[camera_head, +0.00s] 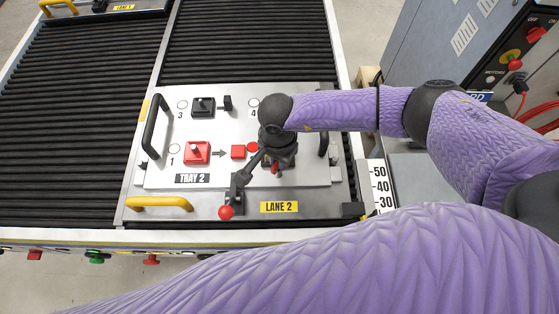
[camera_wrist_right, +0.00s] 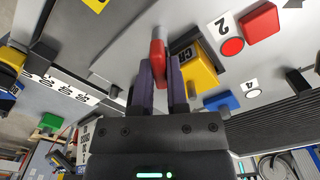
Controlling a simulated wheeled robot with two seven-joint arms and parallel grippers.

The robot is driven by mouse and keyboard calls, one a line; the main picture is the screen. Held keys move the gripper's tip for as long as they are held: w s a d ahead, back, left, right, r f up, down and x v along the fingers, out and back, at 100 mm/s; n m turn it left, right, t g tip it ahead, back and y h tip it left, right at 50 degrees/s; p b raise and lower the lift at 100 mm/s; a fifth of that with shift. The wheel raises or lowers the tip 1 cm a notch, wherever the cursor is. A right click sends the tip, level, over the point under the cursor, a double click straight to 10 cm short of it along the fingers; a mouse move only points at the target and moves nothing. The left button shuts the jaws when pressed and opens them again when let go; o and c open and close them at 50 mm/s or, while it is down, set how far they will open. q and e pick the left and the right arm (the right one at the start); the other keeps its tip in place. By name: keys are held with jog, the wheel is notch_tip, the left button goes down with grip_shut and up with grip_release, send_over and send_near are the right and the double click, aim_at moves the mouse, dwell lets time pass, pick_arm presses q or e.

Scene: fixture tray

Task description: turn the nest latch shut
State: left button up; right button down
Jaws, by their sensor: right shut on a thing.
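My right gripper (camera_head: 276,168) is over the right half of the tray, by the second nest. In the wrist view its fingers (camera_wrist_right: 159,85) are shut on a red handle (camera_wrist_right: 158,48), which I take to be the nest latch. A bit of red shows below the gripper in the head view, where the gripper and wrist hide most of the latch. The latch's angle is hard to tell. A yellow block (camera_wrist_right: 199,68) sits beside the fingers in the wrist view. My left gripper is not in view.
The tray (camera_head: 340,202) lies on a black roller conveyor (camera_head: 70,110). A black lever with a red ball knob (camera_head: 226,212) stands at its front. A red knobbed block (camera_head: 197,152) and a black knobbed block (camera_head: 203,106) sit at left. Black side handles (camera_head: 156,127) rise from the tray.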

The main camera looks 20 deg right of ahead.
dwell(0.3)
jog(key=n+b, duration=0.2)
jog(key=n, duration=0.2)
jog(key=shift+f, duration=0.1)
jog(key=shift+n+b, duration=0.45)
jog(key=shift+n, duration=0.45)
jog(key=c, duration=0.7)
grip_release()
jog(key=shift+n, duration=0.3)
